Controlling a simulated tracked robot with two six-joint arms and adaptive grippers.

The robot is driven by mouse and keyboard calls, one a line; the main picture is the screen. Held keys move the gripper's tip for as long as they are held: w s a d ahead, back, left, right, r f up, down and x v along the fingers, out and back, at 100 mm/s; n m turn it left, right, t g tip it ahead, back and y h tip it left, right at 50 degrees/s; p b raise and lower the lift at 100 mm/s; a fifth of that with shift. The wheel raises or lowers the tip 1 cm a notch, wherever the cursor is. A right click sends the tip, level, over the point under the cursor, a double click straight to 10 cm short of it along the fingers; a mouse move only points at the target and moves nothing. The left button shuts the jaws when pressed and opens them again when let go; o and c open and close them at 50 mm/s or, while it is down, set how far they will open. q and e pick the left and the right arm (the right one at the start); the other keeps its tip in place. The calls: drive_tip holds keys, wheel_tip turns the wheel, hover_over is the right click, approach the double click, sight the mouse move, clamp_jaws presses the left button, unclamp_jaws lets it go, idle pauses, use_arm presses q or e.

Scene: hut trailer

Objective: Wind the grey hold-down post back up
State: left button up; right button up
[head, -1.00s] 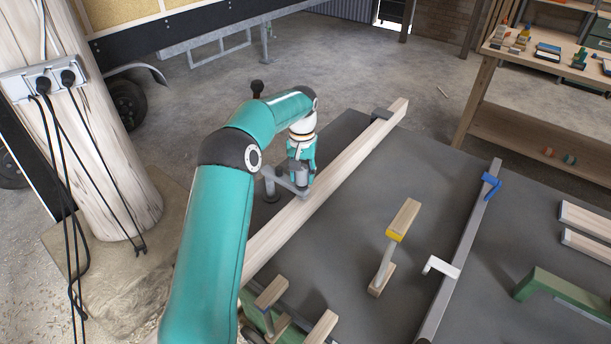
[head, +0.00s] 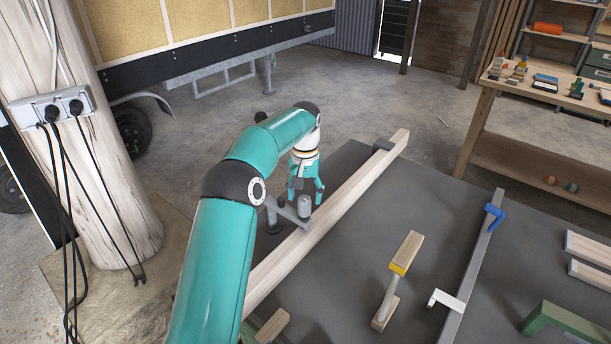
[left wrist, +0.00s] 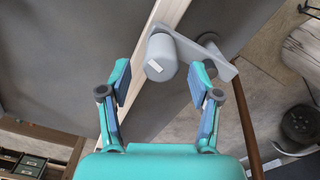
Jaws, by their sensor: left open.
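The grey hold-down post has an arm (head: 290,211) reaching over the long pale timber and a thick grey cylinder (head: 304,207) at the arm's end. My left gripper (head: 306,192) points down just above that cylinder, with its fingers spread. In the left wrist view the grey cylinder (left wrist: 160,60) lies ahead of and between the fingertips of the open left gripper (left wrist: 160,88), with visible gaps on both sides. The arm (left wrist: 205,55) runs off to the right there. The post's lower part is largely hidden. My right gripper is not in view.
The long pale timber (head: 345,195) lies along the dark bench (head: 365,245), with a dark stop near its far end. To the right are a yellow-banded wooden clamp (head: 398,268), a grey bar with a blue handle (head: 492,212) and a green piece (head: 560,325). A wooden pillar with cables stands left.

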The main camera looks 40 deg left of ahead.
sight(305, 197)
use_arm(q)
wheel_tip(305, 197, up, 8)
drive_tip(key=shift+f, duration=0.2)
idle(0.6)
